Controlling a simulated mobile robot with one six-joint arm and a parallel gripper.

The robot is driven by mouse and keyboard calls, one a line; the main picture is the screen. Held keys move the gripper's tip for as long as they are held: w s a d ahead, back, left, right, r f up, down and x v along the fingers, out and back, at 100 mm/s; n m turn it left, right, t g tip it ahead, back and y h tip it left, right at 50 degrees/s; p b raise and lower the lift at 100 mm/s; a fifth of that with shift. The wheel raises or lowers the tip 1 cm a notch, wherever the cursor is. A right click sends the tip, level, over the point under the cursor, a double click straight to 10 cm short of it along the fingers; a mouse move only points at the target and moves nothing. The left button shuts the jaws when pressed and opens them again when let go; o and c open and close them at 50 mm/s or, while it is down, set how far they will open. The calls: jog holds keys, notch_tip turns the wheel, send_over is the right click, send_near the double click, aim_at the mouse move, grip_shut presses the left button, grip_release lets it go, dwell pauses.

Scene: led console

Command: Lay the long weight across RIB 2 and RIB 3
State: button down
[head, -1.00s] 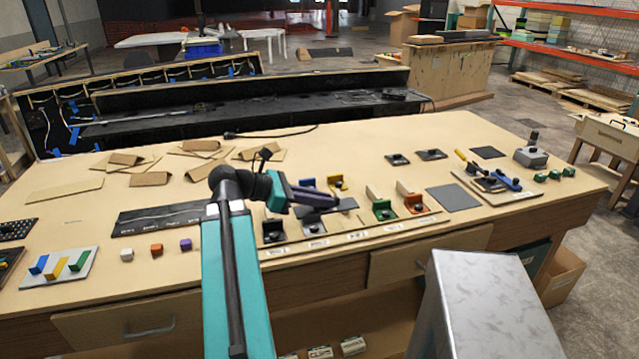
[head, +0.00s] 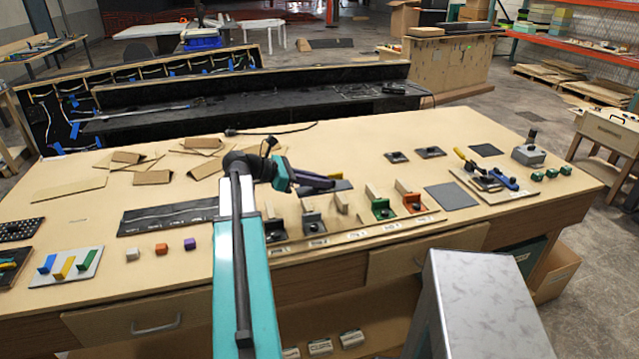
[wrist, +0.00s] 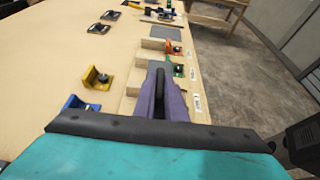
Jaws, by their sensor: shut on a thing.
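My gripper (head: 318,181) has purple fingers and is shut on a dark, flat long weight (head: 340,186), held above the console's back row of parts. In the wrist view the weight (wrist: 160,84) is a dark strip between the fingers, seen nearly end-on. Several pale wooden ribs stand in a row behind small white labels (head: 356,235), whose print is too small to read. A rib beside the grey bracket (head: 313,222) and another beside the green bracket (head: 381,209) show. The gripper and weight partly hide the ribs' far side.
A black bracket (head: 275,231) and an orange bracket (head: 412,202) stand in the same row. Blue (wrist: 80,104) and yellow (wrist: 97,78) brackets stand left of the fingers in the wrist view. A grey pad (head: 452,197) lies flat to the right.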

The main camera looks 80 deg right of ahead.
jog(key=d, duration=0.3)
jog(key=shift+w+f+p, duration=0.1)
jog(key=shift+w+p, duration=0.15)
jog(key=shift+p, duration=0.15)
jog(key=shift+f, duration=0.1)
jog(key=shift+f+p, duration=0.95)
jog(key=shift+f, duration=0.65)
jog(key=shift+f+b, duration=0.7)
jog(key=shift+b, duration=0.05)
jog(key=c, duration=1.8)
grip_release()
jog(key=shift+r, duration=0.25)
